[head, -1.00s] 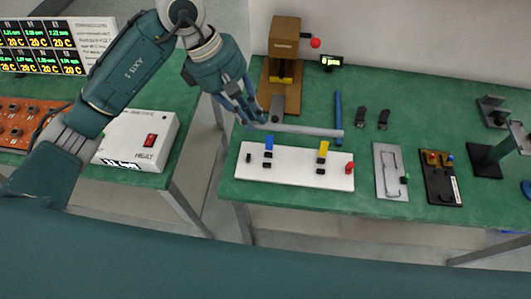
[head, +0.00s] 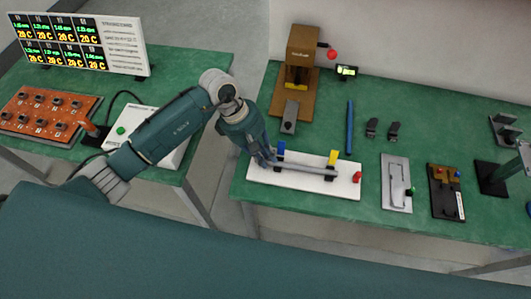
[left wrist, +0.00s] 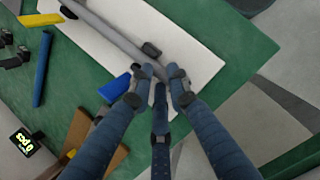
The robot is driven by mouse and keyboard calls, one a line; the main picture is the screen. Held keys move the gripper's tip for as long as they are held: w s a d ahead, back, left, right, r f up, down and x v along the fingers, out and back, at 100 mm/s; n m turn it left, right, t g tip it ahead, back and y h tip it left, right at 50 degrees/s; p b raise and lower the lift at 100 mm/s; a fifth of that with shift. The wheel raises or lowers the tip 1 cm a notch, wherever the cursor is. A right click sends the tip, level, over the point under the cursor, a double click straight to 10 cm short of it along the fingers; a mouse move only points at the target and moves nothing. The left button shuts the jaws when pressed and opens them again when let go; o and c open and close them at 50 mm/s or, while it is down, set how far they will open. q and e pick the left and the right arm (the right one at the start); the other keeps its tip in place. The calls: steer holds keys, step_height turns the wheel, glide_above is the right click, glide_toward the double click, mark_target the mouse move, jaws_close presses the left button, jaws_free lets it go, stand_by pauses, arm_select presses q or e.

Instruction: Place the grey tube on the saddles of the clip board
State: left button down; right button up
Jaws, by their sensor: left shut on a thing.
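The clip board is a white board (head: 262,174) at the table's front, with a blue clip (head: 281,147), a yellow clip (head: 333,157) and a red knob (head: 357,177). My left gripper (head: 266,160) is shut on the left part of the grey tube (head: 305,168), low over the board. The tube runs lengthwise along the board to near the yellow clip. In the left wrist view the tube (left wrist: 112,33) leads away from the fingers (left wrist: 160,80), next to a black block (left wrist: 151,50). I cannot tell whether the tube touches the saddles. My right gripper is not in view.
A brown press (head: 301,60) stands behind the board. A blue bar (head: 349,127) and two black pieces (head: 393,130) lie right of it. A grey plate (head: 396,170) and a dark block (head: 440,210) lie right of the board. A gap separates the left table.

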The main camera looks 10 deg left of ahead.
arm_select(q)
steer(key=c, duration=1.8)
jaws_free()
steer(key=shift+c, duration=0.2)
steer(key=shift+o, duration=0.9)
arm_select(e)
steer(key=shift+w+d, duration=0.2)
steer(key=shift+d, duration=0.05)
arm_select(q)
steer(key=shift+r, duration=0.1)
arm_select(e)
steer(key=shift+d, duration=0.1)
arm_select(q)
steer(key=b+v, duration=0.2)
steer(key=v, duration=1)
steer(key=shift+b, duration=0.4)
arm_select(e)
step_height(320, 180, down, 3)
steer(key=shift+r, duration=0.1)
arm_select(q)
steer(key=shift+d, duration=0.1)
